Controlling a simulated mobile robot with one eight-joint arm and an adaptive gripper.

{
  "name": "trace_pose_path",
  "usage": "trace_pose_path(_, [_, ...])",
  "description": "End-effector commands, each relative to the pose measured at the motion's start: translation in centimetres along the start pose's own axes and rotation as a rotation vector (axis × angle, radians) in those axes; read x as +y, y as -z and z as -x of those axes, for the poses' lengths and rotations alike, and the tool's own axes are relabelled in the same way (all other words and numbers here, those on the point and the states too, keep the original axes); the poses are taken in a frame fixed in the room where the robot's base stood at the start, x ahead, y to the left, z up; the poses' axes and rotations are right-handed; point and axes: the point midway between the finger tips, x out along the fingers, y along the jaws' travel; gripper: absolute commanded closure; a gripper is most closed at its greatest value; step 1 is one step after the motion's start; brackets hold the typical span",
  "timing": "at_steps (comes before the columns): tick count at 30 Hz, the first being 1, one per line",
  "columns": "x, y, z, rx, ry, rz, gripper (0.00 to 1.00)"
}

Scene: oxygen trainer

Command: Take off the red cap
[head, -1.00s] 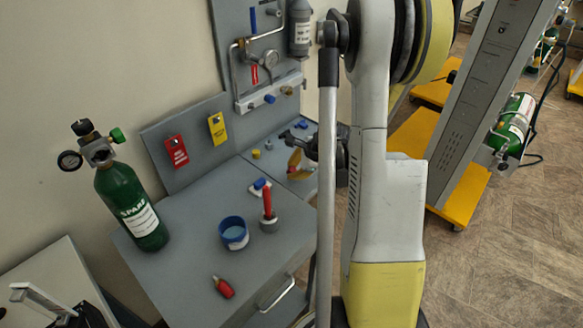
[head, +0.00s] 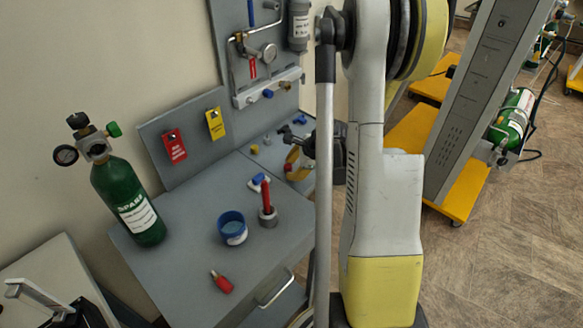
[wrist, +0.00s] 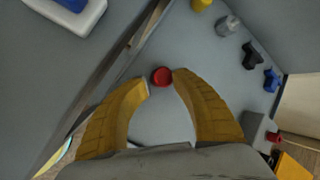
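The red cap (wrist: 161,77) shows as a small round red top in the wrist view, between the tips of my gripper's two yellow fingers. My gripper (wrist: 162,82) has its fingertips apart, one close on each side of the cap. Narrow gaps seem to show, and I cannot tell whether either finger touches it. What the cap sits on is hidden beneath it. In the head view my gripper (head: 297,160) is low over the right part of the grey bench (head: 185,215), partly hidden by my arm.
Blue and black fittings (wrist: 272,79) lie right of the gripper in the wrist view.

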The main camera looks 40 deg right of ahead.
Motion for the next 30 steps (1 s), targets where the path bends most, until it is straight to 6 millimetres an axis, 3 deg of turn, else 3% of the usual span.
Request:
trace_pose_path(8, [0.2, 0.1, 1.1, 0.002, -0.006, -0.001, 0.56])
trace_pose_path(21, [0.1, 0.0, 9.6, 0.001, -0.002, -0.001, 0.56])
trace_pose_path(30, [0.0, 0.0, 12.0, 0.0, 0.0, 0.0, 0.56])
